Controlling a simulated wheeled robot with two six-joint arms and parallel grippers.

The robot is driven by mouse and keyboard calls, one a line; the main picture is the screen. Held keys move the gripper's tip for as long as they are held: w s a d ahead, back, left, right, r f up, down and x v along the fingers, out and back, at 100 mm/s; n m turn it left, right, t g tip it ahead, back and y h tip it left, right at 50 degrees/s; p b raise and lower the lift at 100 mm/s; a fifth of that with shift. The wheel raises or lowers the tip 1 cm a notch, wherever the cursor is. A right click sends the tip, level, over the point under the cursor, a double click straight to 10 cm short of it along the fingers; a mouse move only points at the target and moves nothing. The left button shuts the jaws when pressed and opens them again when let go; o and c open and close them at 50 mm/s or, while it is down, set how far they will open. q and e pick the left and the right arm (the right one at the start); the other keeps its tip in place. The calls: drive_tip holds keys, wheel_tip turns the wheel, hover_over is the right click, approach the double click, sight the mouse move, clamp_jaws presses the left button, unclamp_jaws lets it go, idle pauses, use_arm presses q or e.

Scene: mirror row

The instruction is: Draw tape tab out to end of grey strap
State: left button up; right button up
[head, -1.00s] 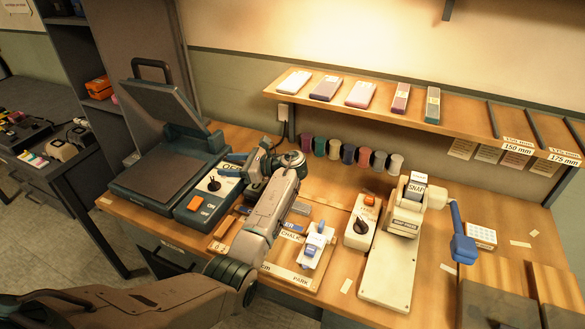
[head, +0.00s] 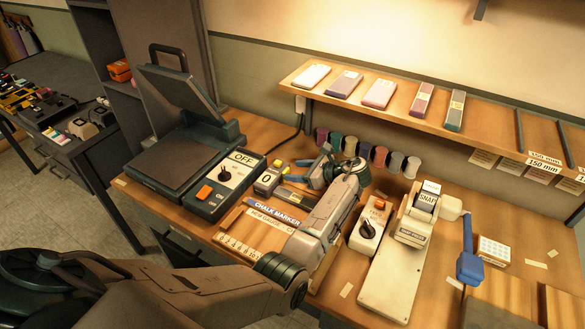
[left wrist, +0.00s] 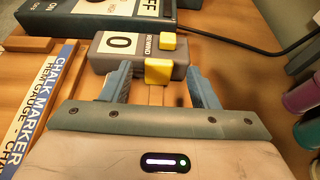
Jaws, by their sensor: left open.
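The tape unit (head: 268,180) is a small grey box marked 0, standing on the bench right of the dark blue switch box. In the left wrist view the tape unit (left wrist: 125,50) shows a yellow REWIND button on top and a yellow tape tab (left wrist: 158,71) on its near face. My left gripper (head: 297,173) is open beside the unit. In the wrist view its blue fingers (left wrist: 158,76) stand on either side of the tab, with gaps visible. I cannot pick out the grey strap with certainty. My right gripper is out of view.
A dial box (head: 370,228) and snap press (head: 398,270) stand to the right. A black cable (left wrist: 250,47) runs behind the tape unit.

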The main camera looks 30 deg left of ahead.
use_arm(q)
drive_tip(key=shift+x, duration=0.95)
drive_tip(key=shift+a+f, duration=0.1)
drive_tip(key=shift+a, duration=0.15)
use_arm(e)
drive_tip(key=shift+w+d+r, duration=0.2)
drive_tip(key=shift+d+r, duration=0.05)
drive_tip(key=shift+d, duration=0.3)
